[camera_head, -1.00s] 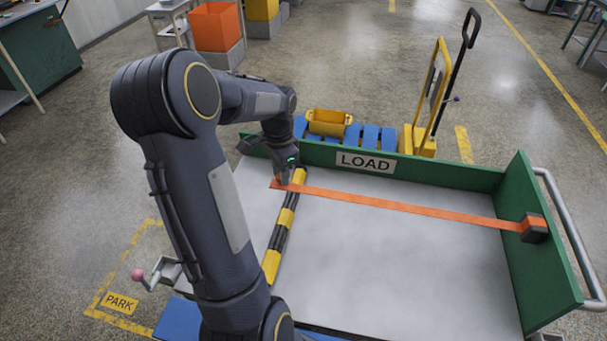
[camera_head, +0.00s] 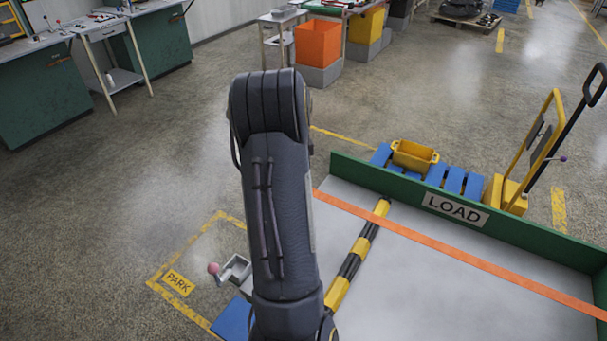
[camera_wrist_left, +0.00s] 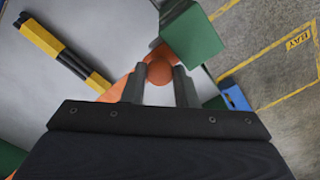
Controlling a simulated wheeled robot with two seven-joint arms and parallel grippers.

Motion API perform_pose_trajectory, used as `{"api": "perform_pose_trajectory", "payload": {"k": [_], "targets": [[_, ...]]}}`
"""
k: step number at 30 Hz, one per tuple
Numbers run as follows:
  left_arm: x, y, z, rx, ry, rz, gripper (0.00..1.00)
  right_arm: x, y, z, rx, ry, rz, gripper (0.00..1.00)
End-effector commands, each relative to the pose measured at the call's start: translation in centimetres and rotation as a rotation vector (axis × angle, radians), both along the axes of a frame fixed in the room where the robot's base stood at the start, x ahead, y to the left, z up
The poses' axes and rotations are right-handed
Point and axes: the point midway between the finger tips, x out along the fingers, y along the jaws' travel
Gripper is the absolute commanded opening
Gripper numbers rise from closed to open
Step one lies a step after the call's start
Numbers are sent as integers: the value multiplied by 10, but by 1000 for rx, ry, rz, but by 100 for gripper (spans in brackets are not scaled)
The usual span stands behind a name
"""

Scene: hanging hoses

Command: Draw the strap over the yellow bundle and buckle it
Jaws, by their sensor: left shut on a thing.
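The orange strap (camera_head: 440,248) runs across the grey bed, over the far end of the yellow-and-black bundle (camera_head: 352,263), and goes out of sight behind my left arm. In the left wrist view, my left gripper (camera_wrist_left: 160,75) is shut on the strap's end, at a round orange-red knob (camera_wrist_left: 160,71). The strap shows beside the fingers (camera_wrist_left: 117,88), and the bundle (camera_wrist_left: 65,53) lies at upper left, apart from the gripper. In the head view my arm hides this gripper. A grey metal bracket with a pink ball-ended lever (camera_head: 214,269) is at the bed's left side; I cannot tell whether it is the buckle.
A green wall (camera_head: 395,184) with a LOAD sign edges the bed's far side; its end (camera_wrist_left: 192,35) is close to my gripper. A blue pallet with a yellow tub (camera_head: 414,155) and a hand truck (camera_head: 540,150) stand beyond. Floor at left is open.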

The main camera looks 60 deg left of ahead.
Motion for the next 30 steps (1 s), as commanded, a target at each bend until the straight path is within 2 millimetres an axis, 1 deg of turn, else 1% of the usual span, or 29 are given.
{"api": "perform_pose_trajectory", "payload": {"k": [1,9,10,12,19,22,25,30], "targets": [[-2,3,1,8,1,1,0,0,0,0,0,0,0,72],[-2,4,2,12,1,2,0,0,0,0,0,0,0,72],[-2,4,2,12,1,2,29,0,0,0,0,0,0,72],[-2,4,2,12,1,2,36,0,0,0,0,0,0,72],[-2,3,2,8,1,1,36,0,0,0,0,0,0,72],[-1,4,8,10,-1,1,36,0,0,-1,0,0,0,72],[-1,4,22,12,-3,2,36,0,0,-4,0,0,0,72],[-1,4,52,13,-3,2,36,0,0,-7,0,0,0,72]]}}
